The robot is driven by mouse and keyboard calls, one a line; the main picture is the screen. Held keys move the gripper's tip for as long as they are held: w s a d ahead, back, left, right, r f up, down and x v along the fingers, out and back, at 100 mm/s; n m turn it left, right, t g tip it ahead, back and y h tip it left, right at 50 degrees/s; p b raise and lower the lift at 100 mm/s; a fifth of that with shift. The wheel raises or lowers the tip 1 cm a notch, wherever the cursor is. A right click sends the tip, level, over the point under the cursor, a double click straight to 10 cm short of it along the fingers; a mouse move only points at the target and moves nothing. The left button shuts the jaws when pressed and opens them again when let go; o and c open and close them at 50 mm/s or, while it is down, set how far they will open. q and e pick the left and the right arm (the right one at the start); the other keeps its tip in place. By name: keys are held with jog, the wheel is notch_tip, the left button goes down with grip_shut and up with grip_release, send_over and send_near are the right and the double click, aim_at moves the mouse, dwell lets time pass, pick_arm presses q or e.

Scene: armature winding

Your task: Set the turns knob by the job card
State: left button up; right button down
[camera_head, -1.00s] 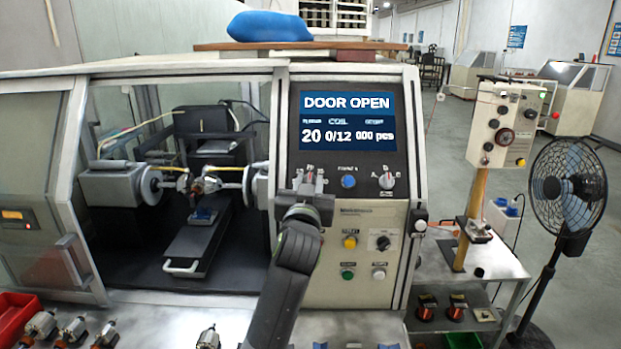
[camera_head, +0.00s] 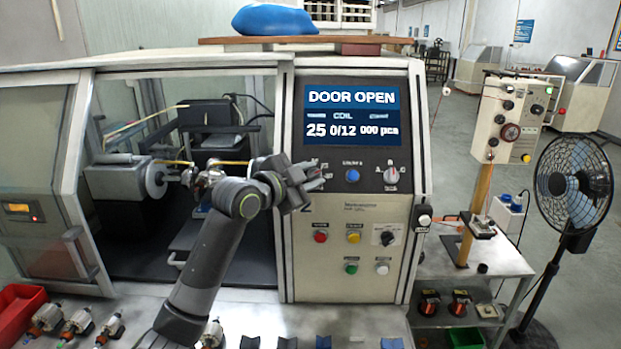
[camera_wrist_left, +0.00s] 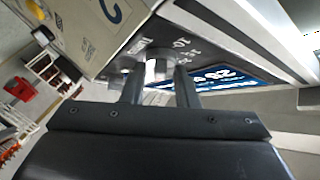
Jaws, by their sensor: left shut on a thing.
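My left gripper (camera_head: 312,178) reaches up to the panel from the lower left and is shut on the turns knob. In the left wrist view its two fingers (camera_wrist_left: 158,82) sit on either side of the pale turns knob (camera_wrist_left: 157,66). In the head view the gripper hides most of the knob. The display (camera_head: 352,115) reads "DOOR OPEN", with 25 in the turns field, coil 0/12 and 000 pcs. I cannot make out a job card in these frames. My right gripper is not in view.
To the right on the panel are a blue button (camera_head: 352,174) and a selector knob (camera_head: 391,174). Several coloured buttons and a black switch (camera_head: 387,238) sit below. The machine door stands open on the left. Armatures (camera_head: 78,322) lie on the front bench beside a red bin (camera_head: 20,308).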

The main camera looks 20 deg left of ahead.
pick_arm(q)
jog(key=m+g, duration=0.2)
jog(key=shift+w+a+r+m+h, duration=0.1)
jog(key=shift+a+r+m+h, duration=0.05)
jog(key=shift+m+h, duration=0.2)
jog(key=shift+m+g, duration=1.1)
jog(key=shift+m, duration=0.35)
jog(key=shift+c, duration=0.2)
jog(key=o, duration=0.5)
jog(key=shift+o, duration=0.7)
jog(key=shift+w+a, duration=0.1)
jog(key=shift+w, duration=0.1)
